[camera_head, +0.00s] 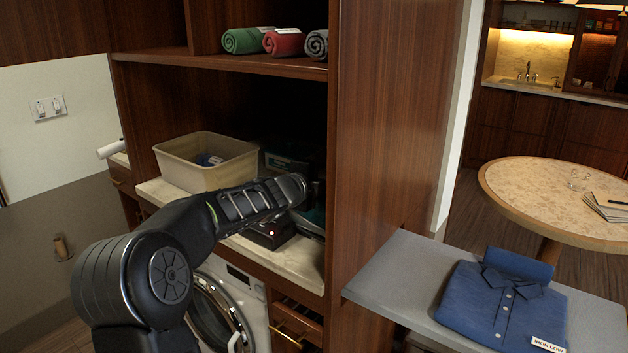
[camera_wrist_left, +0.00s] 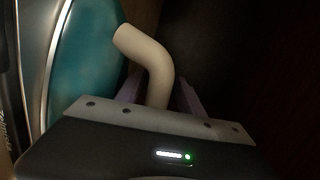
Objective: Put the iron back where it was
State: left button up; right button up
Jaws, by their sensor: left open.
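The iron (camera_wrist_left: 92,62) fills the left of the left wrist view as a teal body with a silver stripe. A cream curved bar (camera_wrist_left: 150,55), which looks like its handle, stands beside it. My left gripper (camera_wrist_left: 160,90) is open, with purplish fingers on either side of the bar's lower part; I cannot tell whether they touch it. In the head view my left arm reaches into the cupboard niche, and its gripper is hidden behind the wrist. Part of a teal object (camera_head: 317,215) shows just below the wrist. My right gripper is not in view.
A cream bin (camera_head: 205,178) stands on the marble counter (camera_head: 175,200), left of my wrist. A dark object (camera_head: 268,234) lies under my forearm. The wooden side panel (camera_head: 385,130) bounds the niche at right. A folded blue shirt (camera_head: 500,305) lies on a grey board (camera_head: 390,275).

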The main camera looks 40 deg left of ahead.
pick_arm(q)
jog(key=v, duration=1.2)
